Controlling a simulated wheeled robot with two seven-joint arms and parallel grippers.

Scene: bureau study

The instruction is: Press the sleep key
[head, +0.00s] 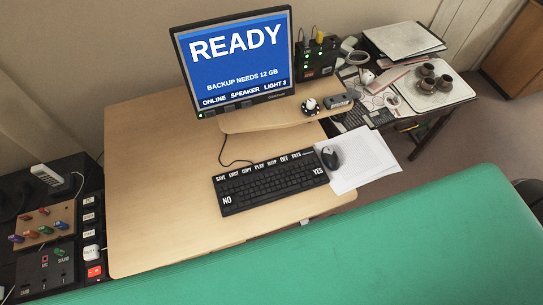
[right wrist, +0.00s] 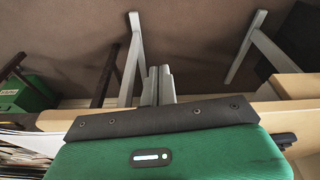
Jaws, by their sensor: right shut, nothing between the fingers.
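The black keyboard (head: 268,187) lies on the wooden desk in the head view. Its top row has white-labelled keys, and the sleep key (head: 272,163) sits right of the middle, between PLAY and OFF. NO is at its lower left and YES at its right. The monitor (head: 235,58) behind it shows READY on blue, with BACKUP NEEDS 12 GB and ONLINE, SPEAKER, LIGHT 3 below. My right gripper (right wrist: 159,71) shows in the right wrist view, its grey fingers together and empty, away from the keyboard. My left gripper is not in view.
A mouse (head: 331,158) rests on white papers (head: 362,163) right of the keyboard. Control panels (head: 40,225) and a phone (head: 48,177) stand left of the desk (head: 150,190). A side table holds cups (head: 427,70) on a tray. The desk left of the keyboard is clear.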

